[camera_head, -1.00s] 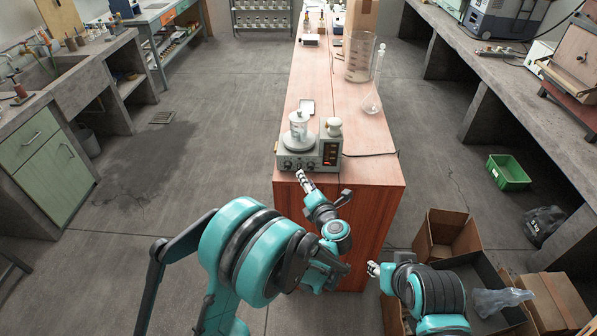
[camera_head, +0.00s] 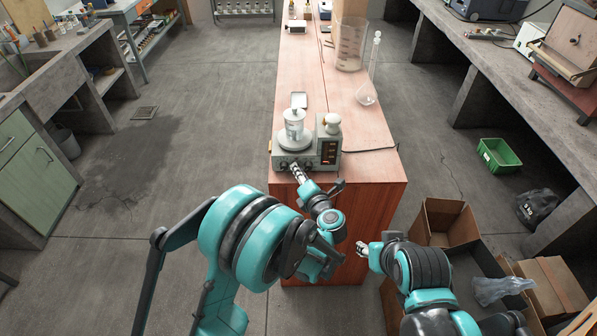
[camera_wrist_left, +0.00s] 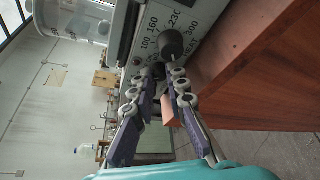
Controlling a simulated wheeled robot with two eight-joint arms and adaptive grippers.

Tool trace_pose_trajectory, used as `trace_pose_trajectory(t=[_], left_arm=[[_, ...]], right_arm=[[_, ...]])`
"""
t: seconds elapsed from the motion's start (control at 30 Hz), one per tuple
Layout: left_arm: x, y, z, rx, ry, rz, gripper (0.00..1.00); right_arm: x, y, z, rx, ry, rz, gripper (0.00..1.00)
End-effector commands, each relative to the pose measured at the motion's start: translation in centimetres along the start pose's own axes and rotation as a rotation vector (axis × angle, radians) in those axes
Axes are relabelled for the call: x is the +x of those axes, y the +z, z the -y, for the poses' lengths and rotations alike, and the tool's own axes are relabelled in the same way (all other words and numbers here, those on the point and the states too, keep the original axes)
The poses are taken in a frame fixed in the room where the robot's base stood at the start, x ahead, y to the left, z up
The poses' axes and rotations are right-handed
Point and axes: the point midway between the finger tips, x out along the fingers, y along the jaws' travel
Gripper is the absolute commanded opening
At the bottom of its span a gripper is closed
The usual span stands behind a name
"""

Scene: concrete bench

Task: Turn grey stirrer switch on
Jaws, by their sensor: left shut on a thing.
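The grey stirrer (camera_head: 273,162) stands at the near end of the wooden bench, with a clear vessel on its round plate. Its front panel (camera_wrist_left: 140,52) fills the upper middle of the left wrist view, with dial numbers around a dark knob (camera_wrist_left: 172,43). My left gripper (camera_head: 296,168) is at the front panel; its fingertips (camera_wrist_left: 167,73) are close together on a small dark control below that knob in the wrist view, largely hidden by the fingers. I cannot tell the switch's position. My right gripper (camera_head: 362,248) hangs low by the bench's right side, apart from the stirrer.
The wooden bench top (camera_head: 360,125) also bears a tall glass cylinder (camera_head: 350,48) and a flask (camera_head: 367,92) farther back. A black cord (camera_head: 370,149) runs right from the stirrer. Open cardboard boxes (camera_head: 440,222) stand on the floor at right.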

Motion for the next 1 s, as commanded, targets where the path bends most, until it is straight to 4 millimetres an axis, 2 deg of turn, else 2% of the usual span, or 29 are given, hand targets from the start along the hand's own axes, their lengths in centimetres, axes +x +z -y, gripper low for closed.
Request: trace_pose_trajectory(t=[0.37, 0.8, 1.0], left_arm=[[0.1, -0.2, 0.3, 0.063, 0.027, -0.002, 0.0], [0.2, -0.2, 0.7, 0.367, 0.153, -0.001, 0.0], [0.1, -0.2, 0.6, 0.5, 0.207, -0.001, 0.0]], right_arm=[[0.8, 0.6, 0.0, 0.0, 0.0, 0.0, 0.4], [3.6, 2.5, 0.0, 0.0, 0.0, 0.0, 0.4], [4.0, 2.9, 0.0, 0.0, 0.0, 0.0, 0.4]])
